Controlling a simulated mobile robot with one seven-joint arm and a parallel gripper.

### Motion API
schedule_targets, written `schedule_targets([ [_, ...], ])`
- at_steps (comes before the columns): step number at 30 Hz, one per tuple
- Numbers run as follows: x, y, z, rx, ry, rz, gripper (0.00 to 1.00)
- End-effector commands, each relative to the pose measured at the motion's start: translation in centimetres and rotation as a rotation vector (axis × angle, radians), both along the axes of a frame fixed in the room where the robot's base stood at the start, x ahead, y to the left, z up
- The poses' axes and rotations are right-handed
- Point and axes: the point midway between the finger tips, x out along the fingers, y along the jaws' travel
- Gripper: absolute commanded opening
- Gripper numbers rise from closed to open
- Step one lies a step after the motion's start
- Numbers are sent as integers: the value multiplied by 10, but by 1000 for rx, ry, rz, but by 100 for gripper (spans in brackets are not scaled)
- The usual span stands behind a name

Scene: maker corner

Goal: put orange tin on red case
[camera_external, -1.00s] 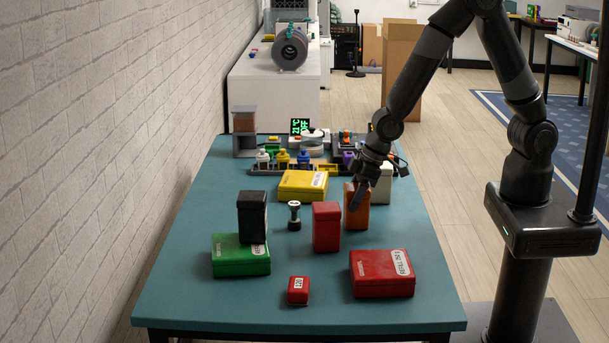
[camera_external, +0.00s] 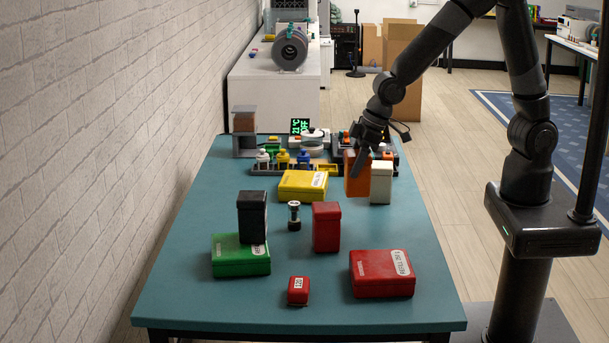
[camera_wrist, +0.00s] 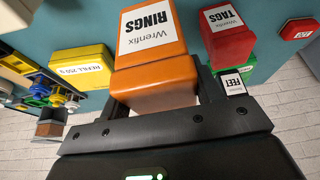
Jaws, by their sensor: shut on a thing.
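My gripper (camera_external: 366,160) is shut on the orange tin (camera_external: 356,174) and holds it upright above the table, beside and partly in front of a white tin (camera_external: 381,183). In the wrist view the orange tin (camera_wrist: 152,50) sits between the fingers, its label reading "Wrenfix RINGS". The red case (camera_external: 382,274) lies flat at the front right of the table with a white label on its lid, and nothing is on it. A red tin (camera_external: 326,228) stands behind it to the left; in the wrist view this red tin (camera_wrist: 230,38) is labelled "TAGS".
A black tin (camera_external: 252,214) stands on a green case (camera_external: 240,258). A yellow case (camera_external: 302,186) lies further back. A small red block (camera_external: 298,290) and a dark bolt-like piece (camera_external: 294,216) are on the teal table (camera_external: 200,305). The table's right side is clear.

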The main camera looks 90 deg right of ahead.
Motion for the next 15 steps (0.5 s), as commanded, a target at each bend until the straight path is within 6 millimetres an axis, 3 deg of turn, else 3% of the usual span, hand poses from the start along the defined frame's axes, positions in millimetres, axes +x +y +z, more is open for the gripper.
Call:
schedule_targets([
  [5,0,2,10,0,0,9,33],
  [8,0,16,14,-1,3,65,33],
  [15,-11,96,43,-3,10,400,33],
])
